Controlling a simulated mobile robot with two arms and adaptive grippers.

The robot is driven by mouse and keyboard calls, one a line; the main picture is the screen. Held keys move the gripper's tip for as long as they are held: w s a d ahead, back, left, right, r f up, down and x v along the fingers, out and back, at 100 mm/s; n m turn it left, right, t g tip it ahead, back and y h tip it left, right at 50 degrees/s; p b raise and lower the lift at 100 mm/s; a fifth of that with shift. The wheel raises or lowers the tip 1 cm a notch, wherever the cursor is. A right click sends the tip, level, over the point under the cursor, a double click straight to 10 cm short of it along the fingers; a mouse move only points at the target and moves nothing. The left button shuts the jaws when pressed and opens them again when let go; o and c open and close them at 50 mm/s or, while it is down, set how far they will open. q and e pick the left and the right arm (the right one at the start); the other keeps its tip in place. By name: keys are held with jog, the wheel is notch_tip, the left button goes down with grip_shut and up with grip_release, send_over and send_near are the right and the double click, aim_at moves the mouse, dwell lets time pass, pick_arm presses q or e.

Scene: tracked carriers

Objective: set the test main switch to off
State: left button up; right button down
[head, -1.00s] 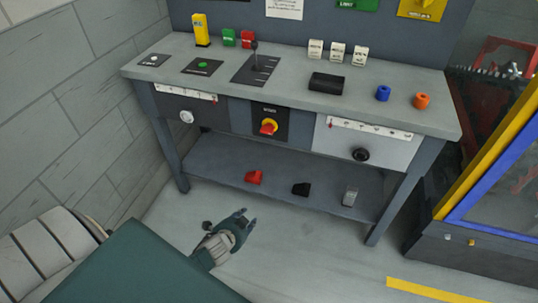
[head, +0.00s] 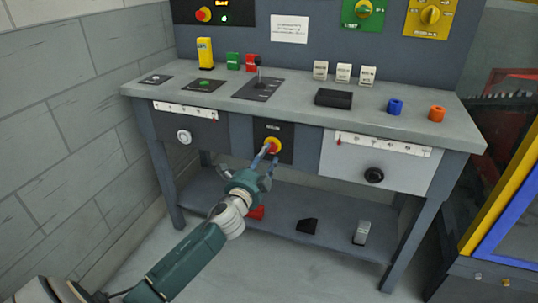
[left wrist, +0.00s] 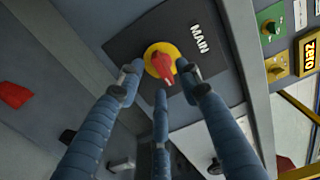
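The main switch (head: 272,146) has a red handle on a yellow disc, on a dark plate in the middle of the bench's front. In the left wrist view the switch (left wrist: 161,63) sits beside the word MAIN, and its red handle points toward the lower part of the picture. My left gripper (head: 270,160) is right in front of it. In the left wrist view its fingers (left wrist: 165,85) are spread around the handle, open, with a visible gap to it. In the head view the fingertips cover part of the switch. My right gripper is out of view.
The bench top (head: 215,98) overhangs the switch. A black knob (head: 374,175) is to the right and a white knob (head: 184,136) to the left. A lever (head: 258,75) stands on top. Another red-yellow switch (head: 203,14) is on the back panel. Pedals lie on the lower shelf (head: 285,222).

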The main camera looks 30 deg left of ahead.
aim_at(269, 152)
pick_arm(q)
jog(key=shift+x, duration=1.8)
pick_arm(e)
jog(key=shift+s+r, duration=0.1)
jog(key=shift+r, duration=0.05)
pick_arm(q)
grip_shut()
